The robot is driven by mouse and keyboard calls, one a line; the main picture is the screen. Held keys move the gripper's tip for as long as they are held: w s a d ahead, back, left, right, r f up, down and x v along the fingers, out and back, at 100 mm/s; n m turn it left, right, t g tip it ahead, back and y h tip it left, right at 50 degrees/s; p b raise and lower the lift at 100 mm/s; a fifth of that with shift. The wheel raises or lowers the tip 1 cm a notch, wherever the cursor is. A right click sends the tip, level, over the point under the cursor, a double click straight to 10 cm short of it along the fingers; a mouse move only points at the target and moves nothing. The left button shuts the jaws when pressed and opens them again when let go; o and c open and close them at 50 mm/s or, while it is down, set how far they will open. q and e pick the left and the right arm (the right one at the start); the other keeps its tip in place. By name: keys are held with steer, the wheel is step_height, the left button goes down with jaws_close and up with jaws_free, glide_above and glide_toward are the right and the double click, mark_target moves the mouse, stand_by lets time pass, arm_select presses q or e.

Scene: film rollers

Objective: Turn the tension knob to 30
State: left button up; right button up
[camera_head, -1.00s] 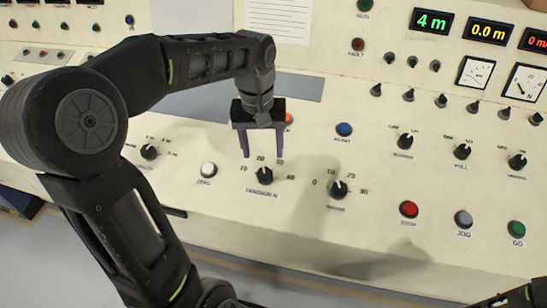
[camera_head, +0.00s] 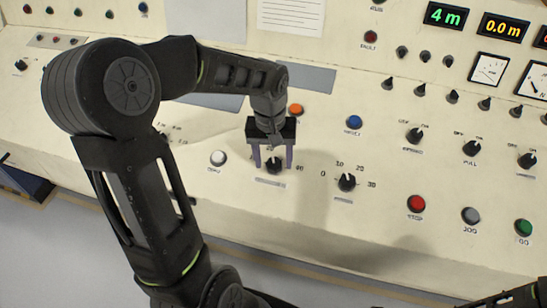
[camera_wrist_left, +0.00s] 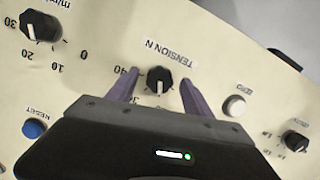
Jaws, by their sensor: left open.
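The tension knob (camera_head: 274,167) is a small black knob with a white pointer line on the sloped cream panel. It also shows in the left wrist view (camera_wrist_left: 159,79), under the label "TENSION N", with its pointer line towards the gripper side; the "40" mark is readable and "30" is partly hidden. My left gripper (camera_head: 273,166) is open, its two purple fingers on either side of the knob, apart from it in the left wrist view (camera_wrist_left: 160,78). Whether the fingertips touch the panel cannot be told. My right gripper is not clearly in view; only a dark arm part shows at lower right.
A second dial knob (camera_head: 347,182) marked 0 to 30 sits right of the tension knob. A white button (camera_head: 218,158) is to its left, a blue button (camera_head: 354,122) up and right, an orange button (camera_head: 296,109) behind. Red (camera_head: 416,204), grey and green buttons line the right.

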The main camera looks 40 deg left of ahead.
arm_select(q)
steer(key=shift+f, duration=0.1)
jaws_close()
stand_by(0.7)
